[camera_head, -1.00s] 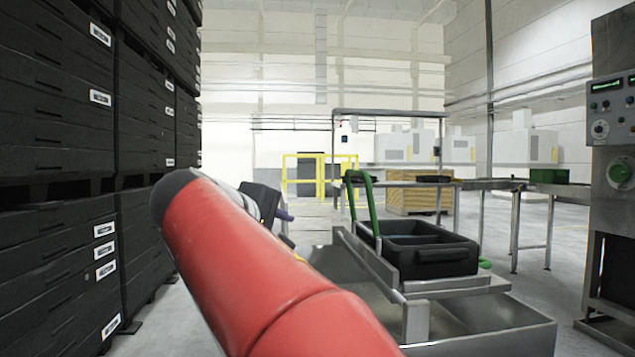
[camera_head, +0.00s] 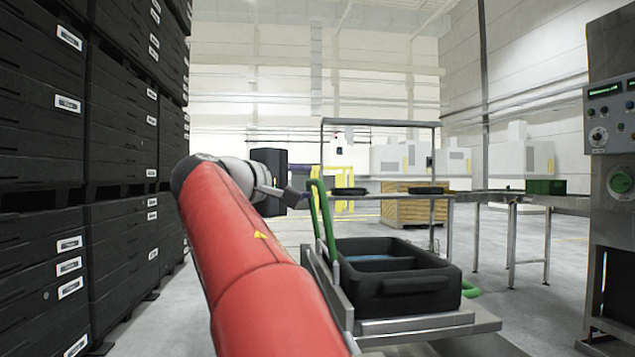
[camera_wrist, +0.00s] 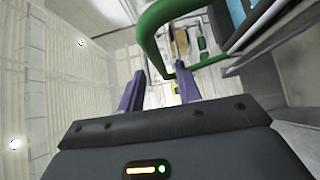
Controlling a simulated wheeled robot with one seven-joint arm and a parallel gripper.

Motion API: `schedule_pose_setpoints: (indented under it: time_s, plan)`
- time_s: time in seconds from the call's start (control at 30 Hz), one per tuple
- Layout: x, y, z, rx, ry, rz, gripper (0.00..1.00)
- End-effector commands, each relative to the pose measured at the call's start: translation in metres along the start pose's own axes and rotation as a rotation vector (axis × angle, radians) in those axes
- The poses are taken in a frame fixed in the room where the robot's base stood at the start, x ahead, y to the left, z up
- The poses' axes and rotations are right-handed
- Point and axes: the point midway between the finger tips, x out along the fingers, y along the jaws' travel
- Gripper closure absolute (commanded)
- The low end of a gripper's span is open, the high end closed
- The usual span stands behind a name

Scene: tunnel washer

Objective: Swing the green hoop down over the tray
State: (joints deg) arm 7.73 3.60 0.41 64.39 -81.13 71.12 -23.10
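The green hoop (camera_head: 323,220) stands raised, close to upright, at the left side of the black tray (camera_head: 420,284). The tray sits on a metal stand, with something blue inside. In the wrist view the hoop (camera_wrist: 143,38) curves across the top, and its corner shows between my two purple fingertips. My gripper (camera_wrist: 159,71) is open, its fingers wide apart. I cannot tell whether the bar lies between the fingers or just beyond them. In the head view my gripper (camera_head: 296,194) is small, just left of the hoop, and partly hidden by my arm.
Stacked black crates (camera_head: 70,150) wall off the left. A control cabinet (camera_head: 612,180) stands at the right. A metal conveyor table (camera_head: 490,197) with a green box (camera_head: 545,187) runs behind the tray. Another green ring-like part (camera_head: 470,290) shows at the tray's right side.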

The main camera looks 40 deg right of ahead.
Motion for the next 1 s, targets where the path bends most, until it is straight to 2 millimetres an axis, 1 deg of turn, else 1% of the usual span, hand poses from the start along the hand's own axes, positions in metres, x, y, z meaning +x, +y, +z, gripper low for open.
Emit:
schedule_pose_setpoints:
  time_s: [0.03,0.1,0.23,0.4,0.6,0.63,0.67,0.87,0.9,1.0]
  plan:
    - [0.009,0.001,0.0,-0.001,-0.004,-0.001,0.66]
    - [0.02,0.001,0.001,0.0,-0.004,-0.001,0.66]
    - [0.035,0.0,0.0,-0.001,-0.003,-0.001,0.66]
    - [0.043,0.0,0.0,0.0,0.0,-0.001,0.66]
    - [0.043,0.0,0.0,0.0,0.001,-0.001,0.66]
    - [0.043,0.0,0.0,0.0,0.001,-0.001,0.67]
    - [0.043,0.0,0.0,0.0,0.001,-0.001,0.71]
    - [0.043,0.0,0.0,0.0,0.001,-0.001,0.97]
    - [0.043,0.0,0.0,0.0,0.001,-0.001,1.0]
    - [0.043,0.0,0.0,0.0,0.001,-0.001,1.0]
